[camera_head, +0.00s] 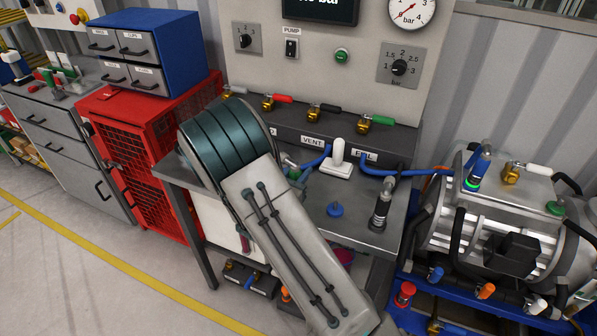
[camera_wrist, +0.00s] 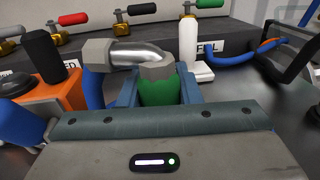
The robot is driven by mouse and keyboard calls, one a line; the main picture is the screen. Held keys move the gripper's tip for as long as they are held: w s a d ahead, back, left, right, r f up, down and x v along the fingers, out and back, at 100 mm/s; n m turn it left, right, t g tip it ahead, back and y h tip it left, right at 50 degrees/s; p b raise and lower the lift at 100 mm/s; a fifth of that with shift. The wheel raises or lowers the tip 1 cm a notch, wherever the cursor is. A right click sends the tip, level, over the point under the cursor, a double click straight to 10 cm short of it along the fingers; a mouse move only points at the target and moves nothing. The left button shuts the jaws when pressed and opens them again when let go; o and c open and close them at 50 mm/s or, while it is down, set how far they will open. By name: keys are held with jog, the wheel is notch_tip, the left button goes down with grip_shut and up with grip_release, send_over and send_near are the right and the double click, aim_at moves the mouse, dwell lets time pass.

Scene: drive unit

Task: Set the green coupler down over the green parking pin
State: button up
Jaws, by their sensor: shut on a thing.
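My gripper (camera_wrist: 158,95) is shut on the green coupler (camera_wrist: 158,86), which sits between its blue-grey fingers in the wrist view. A metal elbow with hex nuts (camera_wrist: 130,52) joins the coupler's top and bends left. In the head view my arm covers most of the gripper; a small green part (camera_head: 293,173) shows just beyond the arm, beside a blue hose. I cannot make out the green parking pin in either view. The coupler's lower end is hidden behind the gripper, so I cannot tell what is under it.
A white pin on a white base (camera_head: 338,160) stands right of the gripper. Valves line the back panel. A black cylinder on an orange block (camera_wrist: 58,88) is left in the wrist view.

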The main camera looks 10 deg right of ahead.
jog(key=shift+f+b, duration=0.3)
dwell(0.5)
jog(key=o, duration=1.2)
jog(key=shift+s+a, duration=0.1)
